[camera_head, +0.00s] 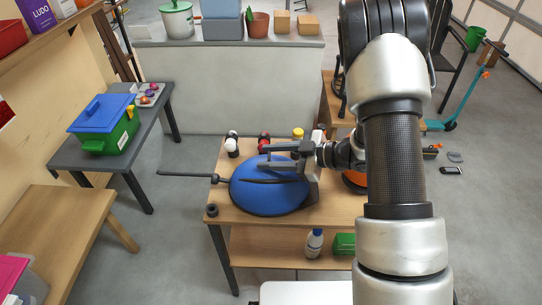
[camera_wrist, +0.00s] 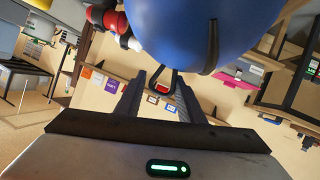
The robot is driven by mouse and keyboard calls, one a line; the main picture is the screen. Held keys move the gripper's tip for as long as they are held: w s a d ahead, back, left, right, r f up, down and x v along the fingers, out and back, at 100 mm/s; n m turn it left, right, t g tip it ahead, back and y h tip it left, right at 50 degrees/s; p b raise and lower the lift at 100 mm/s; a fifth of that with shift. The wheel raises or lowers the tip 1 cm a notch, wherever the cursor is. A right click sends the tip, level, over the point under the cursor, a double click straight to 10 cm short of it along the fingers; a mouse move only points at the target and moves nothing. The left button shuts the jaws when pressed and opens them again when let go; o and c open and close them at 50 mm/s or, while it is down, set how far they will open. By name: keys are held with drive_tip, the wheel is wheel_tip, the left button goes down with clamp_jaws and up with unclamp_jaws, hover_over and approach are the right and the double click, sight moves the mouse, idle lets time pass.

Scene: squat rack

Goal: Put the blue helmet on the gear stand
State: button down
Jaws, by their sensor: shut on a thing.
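The blue helmet (camera_head: 268,198) is a smooth blue dome with a thin black strip across it. In the head view it is over the wooden table. My gripper (camera_head: 283,158) reaches in from the right at its upper edge and is shut on the helmet. In the wrist view the helmet (camera_wrist: 180,32) fills the top, and a black loop hangs from it between my fingertips (camera_wrist: 162,88). The exact grip is small and hard to see. A dark rod (camera_head: 188,175) points left beside the helmet; I cannot tell whether it belongs to the gear stand, which I cannot pick out.
A grey table (camera_head: 62,153) with a blue-lidded green box (camera_head: 106,125) stands left. Floor between is clear.

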drive_tip(key=c, duration=1.2)
unclamp_jaws()
